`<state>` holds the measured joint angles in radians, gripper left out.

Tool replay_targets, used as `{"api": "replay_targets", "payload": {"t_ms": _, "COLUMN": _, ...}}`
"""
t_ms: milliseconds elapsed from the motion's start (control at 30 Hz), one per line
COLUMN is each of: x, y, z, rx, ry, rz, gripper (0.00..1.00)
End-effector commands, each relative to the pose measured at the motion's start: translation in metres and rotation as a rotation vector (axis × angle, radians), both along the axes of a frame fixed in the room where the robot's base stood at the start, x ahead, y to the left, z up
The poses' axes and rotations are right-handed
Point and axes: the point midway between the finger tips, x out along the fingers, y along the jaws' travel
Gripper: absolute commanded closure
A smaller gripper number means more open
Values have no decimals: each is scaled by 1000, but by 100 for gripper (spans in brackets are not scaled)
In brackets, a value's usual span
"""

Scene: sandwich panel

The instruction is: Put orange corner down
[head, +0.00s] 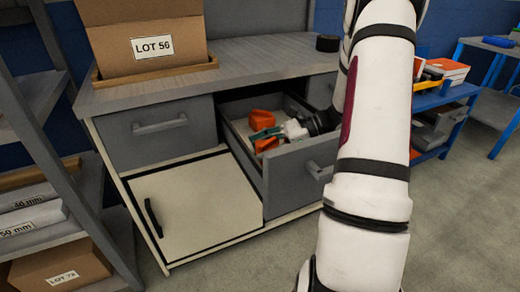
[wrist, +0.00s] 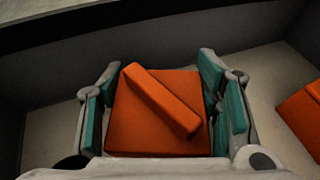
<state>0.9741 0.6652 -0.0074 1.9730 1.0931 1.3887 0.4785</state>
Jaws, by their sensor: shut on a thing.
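An orange corner (wrist: 145,120) shows between the teal-padded fingers of my gripper (wrist: 160,68) in the wrist view. It is a block with a raised slanting bar. In the head view my gripper (head: 265,135) reaches into the open drawer (head: 239,147), and the held orange corner (head: 266,145) is partly hidden by the fingers and the drawer front. My gripper is shut on it, low inside the drawer; I cannot tell whether it touches the drawer floor. A second orange piece (head: 262,119) lies just beyond; it also shows at the right edge of the wrist view (wrist: 303,118).
The drawer walls stand close around my gripper. A grey counter (head: 245,62) above carries a LOT 56 box (head: 145,40) and a dark roll (head: 328,43). A cream cabinet door (head: 195,200) is below left. A blue shelf (head: 440,97) stands at right.

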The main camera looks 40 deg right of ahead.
Motion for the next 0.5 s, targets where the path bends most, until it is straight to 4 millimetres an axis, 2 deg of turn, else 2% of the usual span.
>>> {"api": "replay_targets", "payload": {"t_ms": 233, "x": 0, "y": 0, "z": -3, "rx": 0, "ry": 0, "rz": 0, "gripper": 71}}
{"api": "replay_targets", "payload": {"t_ms": 267, "x": 0, "y": 0, "z": -2, "rx": 0, "ry": 0, "rz": 0, "gripper": 36}}
{"api": "replay_targets", "payload": {"t_ms": 300, "x": 0, "y": 0, "z": -2, "rx": 0, "ry": 0, "rz": 0, "gripper": 27}}
{"api": "replay_targets", "payload": {"t_ms": 333, "x": 0, "y": 0, "z": -2, "rx": 0, "ry": 0, "rz": 0, "gripper": 23}}
{"api": "replay_targets", "payload": {"t_ms": 500, "x": 0, "y": 0, "z": -2, "rx": 0, "ry": 0, "rz": 0, "gripper": 23}}
